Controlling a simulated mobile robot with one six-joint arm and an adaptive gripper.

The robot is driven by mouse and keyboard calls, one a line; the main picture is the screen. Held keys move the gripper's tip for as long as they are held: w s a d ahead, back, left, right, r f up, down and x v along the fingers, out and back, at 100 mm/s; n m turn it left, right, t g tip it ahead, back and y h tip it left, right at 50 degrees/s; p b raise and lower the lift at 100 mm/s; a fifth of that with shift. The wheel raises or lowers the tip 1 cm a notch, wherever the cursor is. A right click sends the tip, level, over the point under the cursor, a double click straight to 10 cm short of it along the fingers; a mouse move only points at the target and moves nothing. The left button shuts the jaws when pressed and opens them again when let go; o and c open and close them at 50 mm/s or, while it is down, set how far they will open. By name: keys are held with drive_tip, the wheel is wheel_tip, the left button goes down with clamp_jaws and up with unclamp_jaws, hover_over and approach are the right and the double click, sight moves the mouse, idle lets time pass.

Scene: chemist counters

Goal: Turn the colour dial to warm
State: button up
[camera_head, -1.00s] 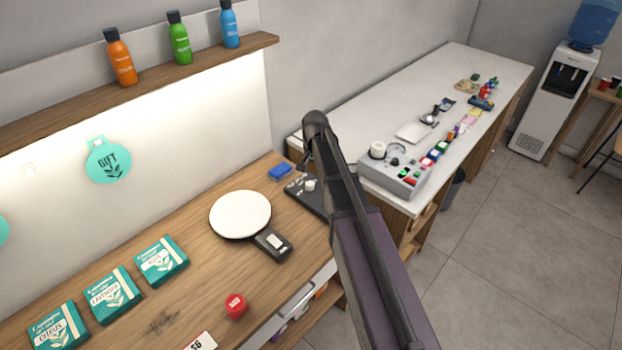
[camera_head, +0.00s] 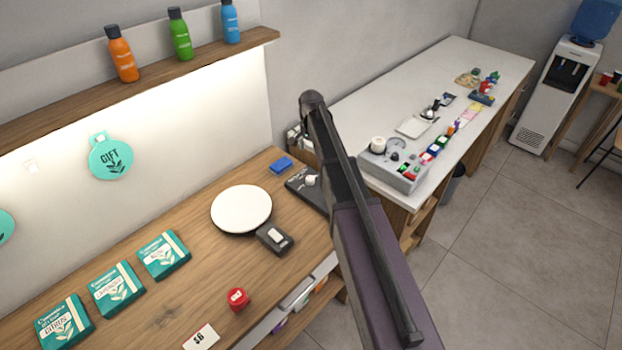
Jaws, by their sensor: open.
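A dark control panel (camera_head: 304,193) lies at the right end of the wooden counter, partly covered by my arm. A pale round knob (camera_head: 310,180) stands on it. Its markings are too small to read, so I cannot tell if it is the colour dial or where it points. My arm rises from the lower right across the panel's right side, its dark upper end (camera_head: 313,99) above and beyond the panel. I cannot make out my gripper; it seems hidden behind the arm.
A white round plate (camera_head: 241,209) with a dark handle-like unit (camera_head: 275,238) lies left of the panel. A blue block (camera_head: 281,165) lies behind. A red item (camera_head: 237,299) and teal boxes (camera_head: 117,289) stand nearer. A grey box (camera_head: 394,165) sits on the white counter.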

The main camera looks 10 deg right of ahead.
sight(310, 178)
drive_tip(key=shift+w+f+b, duration=0.15)
drive_tip(key=shift+f+b, duration=6.45)
drive_tip(key=shift+f, duration=0.1)
clamp_jaws()
